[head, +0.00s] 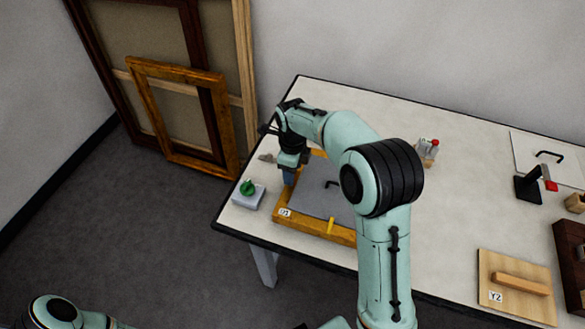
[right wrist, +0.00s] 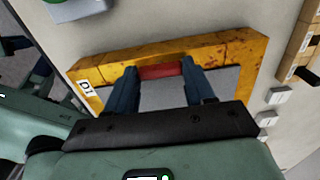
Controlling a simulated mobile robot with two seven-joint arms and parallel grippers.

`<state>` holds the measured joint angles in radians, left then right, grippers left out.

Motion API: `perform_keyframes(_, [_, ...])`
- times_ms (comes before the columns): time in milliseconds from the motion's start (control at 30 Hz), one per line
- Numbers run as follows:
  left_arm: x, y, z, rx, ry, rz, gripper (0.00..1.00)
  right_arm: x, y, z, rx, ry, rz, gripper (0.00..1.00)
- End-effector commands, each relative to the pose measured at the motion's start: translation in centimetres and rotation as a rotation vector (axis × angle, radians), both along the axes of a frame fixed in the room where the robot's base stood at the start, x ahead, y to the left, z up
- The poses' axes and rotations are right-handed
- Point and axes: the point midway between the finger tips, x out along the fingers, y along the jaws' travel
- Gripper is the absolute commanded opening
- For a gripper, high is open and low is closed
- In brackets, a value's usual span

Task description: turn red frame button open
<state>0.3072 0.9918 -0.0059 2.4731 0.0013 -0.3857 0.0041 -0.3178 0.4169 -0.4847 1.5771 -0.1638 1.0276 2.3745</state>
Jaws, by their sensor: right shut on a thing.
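The red frame button (right wrist: 158,71) lies on the inner edge of the gilt frame (right wrist: 115,66) in the right wrist view, between my two blue fingertips. My right gripper (right wrist: 161,78) is shut on it. In the head view my right gripper (head: 289,178) points down at the left side of the same frame (head: 290,222), and it hides the red button there. The frame lies flat on the table around a grey panel (head: 309,197) with a black handle (head: 333,184). A yellow button (head: 331,226) sits on the near edge. My left gripper is out of view.
A grey box with a green knob (head: 248,188) stands left of the frame, near the table edge. A red-topped block (head: 429,148) stands behind my right arm. A wooden board labelled Y2 (head: 513,290) lies at front right. Bare tabletop (head: 450,215) lies between.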

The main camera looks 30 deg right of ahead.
Motion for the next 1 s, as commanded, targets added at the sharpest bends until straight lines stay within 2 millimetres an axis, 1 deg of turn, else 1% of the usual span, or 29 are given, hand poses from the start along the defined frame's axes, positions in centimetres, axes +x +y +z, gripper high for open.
perform_keyframes(467, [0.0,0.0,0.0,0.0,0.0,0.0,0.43,0.1,-0.1,0.1,0.0,-0.004,-0.016,0.23])
perform_keyframes(500, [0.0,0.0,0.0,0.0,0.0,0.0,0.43,0.1,-0.1,0.1,0.0,-0.004,-0.016,0.63])
perform_keyframes(533, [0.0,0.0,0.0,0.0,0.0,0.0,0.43,0.1,-0.1,0.1,0.0,-0.004,-0.016,0.73])
perform_keyframes(567, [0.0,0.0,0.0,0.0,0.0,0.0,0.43,0.1,-0.1,0.1,0.0,-0.004,-0.016,0.79])
perform_keyframes(867, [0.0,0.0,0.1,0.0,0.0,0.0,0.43,0.0,0.0,0.1,0.001,-0.002,-0.013,0.79])
perform_keyframes(967, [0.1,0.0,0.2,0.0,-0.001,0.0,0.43,0.1,0.0,0.9,0.0,-0.004,-0.013,0.79])
perform_keyframes(1000, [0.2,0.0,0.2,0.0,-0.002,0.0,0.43,0.1,0.0,1.4,0.0,-0.004,-0.013,0.79])
